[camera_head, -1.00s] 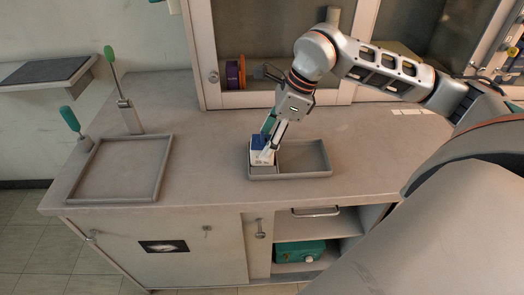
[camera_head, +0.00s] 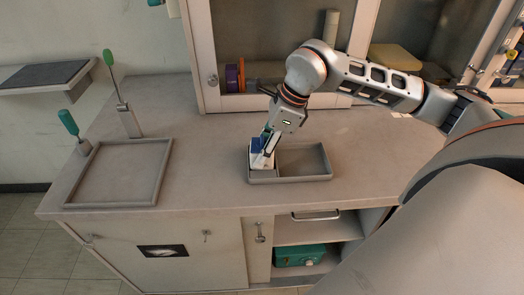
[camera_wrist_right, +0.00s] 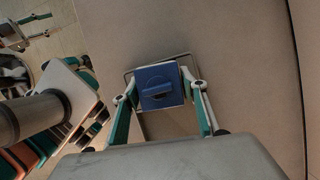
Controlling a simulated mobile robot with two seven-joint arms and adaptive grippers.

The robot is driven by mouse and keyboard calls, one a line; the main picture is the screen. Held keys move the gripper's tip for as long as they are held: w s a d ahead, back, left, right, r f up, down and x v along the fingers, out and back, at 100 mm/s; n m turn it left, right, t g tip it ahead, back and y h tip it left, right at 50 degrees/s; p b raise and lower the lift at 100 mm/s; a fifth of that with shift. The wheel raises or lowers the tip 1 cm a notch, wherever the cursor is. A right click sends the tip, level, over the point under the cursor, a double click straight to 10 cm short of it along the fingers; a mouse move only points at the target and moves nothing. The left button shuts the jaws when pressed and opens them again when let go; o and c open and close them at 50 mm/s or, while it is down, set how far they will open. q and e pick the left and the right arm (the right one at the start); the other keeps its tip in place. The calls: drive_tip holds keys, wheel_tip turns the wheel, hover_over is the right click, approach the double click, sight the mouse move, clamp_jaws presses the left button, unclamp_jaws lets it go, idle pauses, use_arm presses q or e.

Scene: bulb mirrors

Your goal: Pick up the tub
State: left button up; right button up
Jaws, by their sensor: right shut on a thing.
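The tub (camera_head: 256,146) is a small white box with a blue lid. It is in the left compartment of the grey divided tray (camera_head: 290,178) on the counter. My right gripper (camera_head: 265,150) reaches down over it and is shut on it. In the right wrist view the tub's blue lid (camera_wrist_right: 158,80), with a raised grip bar, sits between the two teal-and-grey fingers (camera_wrist_right: 160,98). The fingers hide part of the tub in the head view. I cannot tell whether its base is clear of the tray floor.
The tray's right compartment (camera_head: 304,160) is empty. A larger empty grey tray (camera_head: 118,202) lies at the left, with two green-handled tools (camera_head: 124,116) behind and beside it. Glass cabinet doors (camera_head: 203,60) stand behind the counter. Bare counter (camera_head: 210,150) separates the trays.

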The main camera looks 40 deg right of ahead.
drive_tip(key=shift+r, duration=0.4)
wheel_tip(320, 180, up, 19)
drive_tip(key=p, duration=0.3)
drive_tip(key=s+a+f+n+g+h, duration=0.1)
drive_tip(key=s+a+f+n+g, duration=0.1)
drive_tip(key=f+n, duration=0.6)
drive_tip(key=s+a+f+n+g+h, duration=0.2)
drive_tip(key=a+f+n+g, duration=0.3)
drive_tip(key=n, duration=1.2)
drive_tip(key=shift+f+h+p, duration=0.3)
drive_tip(key=shift+f+p, duration=0.15)
drive_tip(key=shift+f, duration=1)
drive_tip(key=shift+w+a+r, duration=0.1)
drive_tip(key=shift+w, duration=0.05)
